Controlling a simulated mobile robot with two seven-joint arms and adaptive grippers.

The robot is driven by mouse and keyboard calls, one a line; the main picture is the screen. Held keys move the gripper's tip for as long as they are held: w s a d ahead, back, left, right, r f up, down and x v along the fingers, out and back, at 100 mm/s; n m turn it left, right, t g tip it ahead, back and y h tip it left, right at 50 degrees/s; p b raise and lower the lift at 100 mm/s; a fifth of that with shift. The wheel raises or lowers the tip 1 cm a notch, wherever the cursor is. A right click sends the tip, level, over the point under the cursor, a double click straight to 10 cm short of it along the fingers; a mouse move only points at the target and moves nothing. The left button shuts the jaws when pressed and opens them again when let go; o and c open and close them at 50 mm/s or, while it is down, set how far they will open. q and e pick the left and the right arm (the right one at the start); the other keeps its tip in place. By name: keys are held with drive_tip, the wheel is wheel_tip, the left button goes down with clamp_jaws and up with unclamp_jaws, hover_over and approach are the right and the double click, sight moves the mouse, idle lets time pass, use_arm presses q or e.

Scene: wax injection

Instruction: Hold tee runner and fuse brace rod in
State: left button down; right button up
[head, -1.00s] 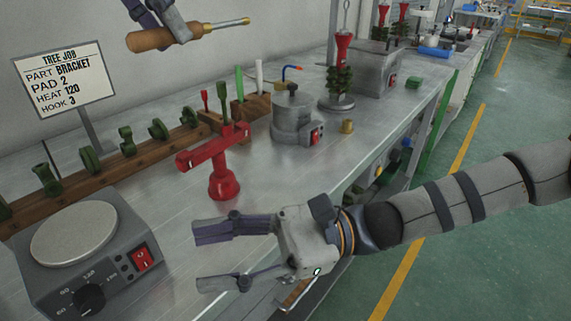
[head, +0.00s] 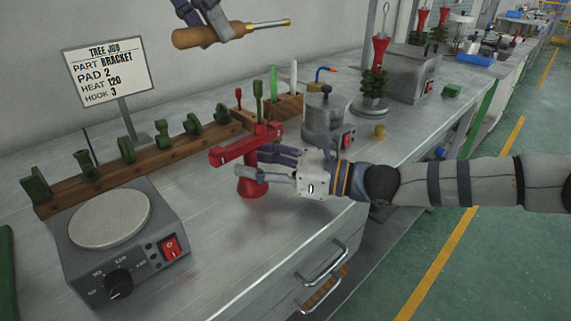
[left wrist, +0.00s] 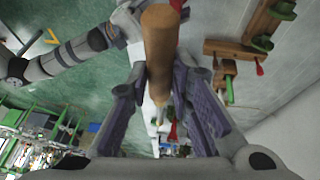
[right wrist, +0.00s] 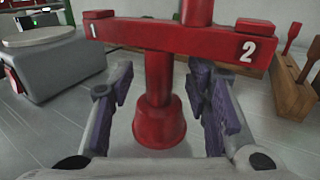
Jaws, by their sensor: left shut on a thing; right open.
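The red tee runner (head: 247,150) stands upright on the bench, its crossbar marked 1 and 2 in the right wrist view (right wrist: 180,38). My right gripper (head: 268,165) is open, with its fingers on either side of the red stem below the crossbar; a gap shows beside each finger. My left gripper (head: 212,28) is shut on the wooden handle of a tool (head: 225,34) with a metal shaft and brass-coloured tip, held high above the bench. The wooden handle also shows in the left wrist view (left wrist: 160,50). I cannot tell which part is the brace rod.
A wooden rack (head: 88,184) holds several green parts behind a grey hot plate (head: 110,218). A wooden block (head: 288,104) with upright tools stands behind the tee. A grey pot (head: 325,120) stands to its right. The front bench top is clear.

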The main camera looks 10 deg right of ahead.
drive_tip(key=shift+w+a, duration=0.2)
drive_tip(key=shift+a, duration=0.3)
clamp_jaws()
use_arm(q)
drive_tip(key=shift+s, duration=0.1)
drive_tip(key=s+a+f+n+g+y, duration=0.1)
drive_tip(key=s+a+f+n, duration=0.15)
drive_tip(key=s, duration=0.35)
drive_tip(key=s+a+f+n+g+y, duration=0.1)
drive_tip(key=s+a+f+n+y, duration=0.1)
drive_tip(key=s+f+n, duration=0.3)
drive_tip(key=shift+w+d+f+m, duration=0.55)
drive_tip(key=shift+w+d+m, duration=0.15)
drive_tip(key=shift+w, duration=0.1)
drive_tip(key=shift+w+d+f+m, duration=0.55)
drive_tip(key=shift+w+d, duration=0.1)
drive_tip(key=shift+w, duration=0.15)
